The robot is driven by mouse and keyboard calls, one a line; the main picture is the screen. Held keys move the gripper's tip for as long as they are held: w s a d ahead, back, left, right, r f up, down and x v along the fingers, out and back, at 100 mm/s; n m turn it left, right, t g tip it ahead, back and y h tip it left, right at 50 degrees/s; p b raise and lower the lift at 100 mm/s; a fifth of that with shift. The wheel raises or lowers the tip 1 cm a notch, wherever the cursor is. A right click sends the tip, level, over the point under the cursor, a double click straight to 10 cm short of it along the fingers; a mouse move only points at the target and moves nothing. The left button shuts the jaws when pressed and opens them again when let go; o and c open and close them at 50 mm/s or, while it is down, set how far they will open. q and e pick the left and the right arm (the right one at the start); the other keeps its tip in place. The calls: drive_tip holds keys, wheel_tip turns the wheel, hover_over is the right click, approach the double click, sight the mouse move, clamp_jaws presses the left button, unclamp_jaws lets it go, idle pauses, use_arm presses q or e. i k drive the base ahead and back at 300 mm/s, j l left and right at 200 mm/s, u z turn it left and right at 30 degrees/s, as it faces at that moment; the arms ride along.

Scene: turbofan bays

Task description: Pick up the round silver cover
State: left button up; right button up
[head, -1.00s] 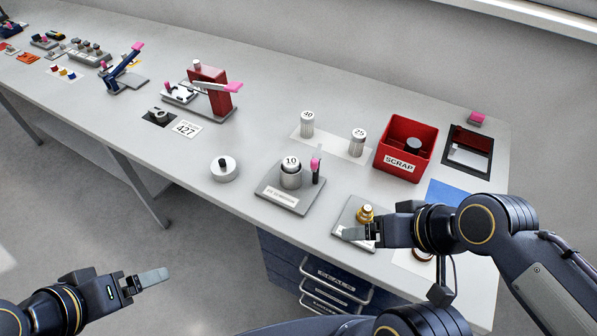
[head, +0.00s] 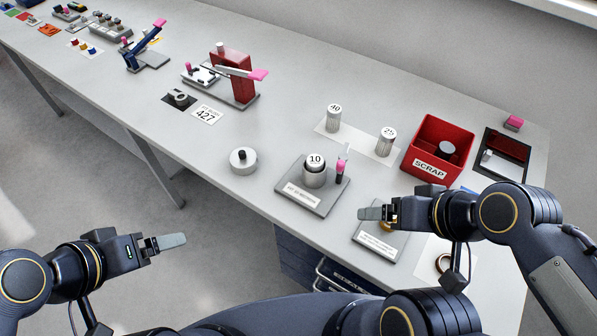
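The round silver cover (head: 243,164), a low disc with a black knob on top, sits flat on the grey bench, left of the tray with the 10 weight. Nothing touches it. My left gripper (head: 170,242) is in front of the bench, lower left of the cover and apart from it; its fingers overlap edge-on, so their opening is unclear. My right gripper (head: 372,213) is over the right part of the bench, far right of the cover, in front of a brass piece that it mostly hides. Its fingers also overlap, with no clear gap.
Right of the cover stand a grey tray (head: 293,200) with a 10 weight (head: 315,175), 40 (head: 333,121) and 25 (head: 385,145) weights, and a red scrap bin (head: 463,133). A red clamp fixture (head: 243,78) stands behind. The bench around the cover is clear.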

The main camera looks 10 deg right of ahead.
sight(244, 162)
drive_tip(key=j+z, duration=0.2)
drive_tip(key=z, duration=0.2)
drive_tip(key=k+j+z, duration=0.15)
drive_tip(key=z, duration=0.3)
drive_tip(key=k+j+z, duration=0.1)
drive_tip(key=z, duration=0.3)
drive_tip(key=j, duration=0.15)
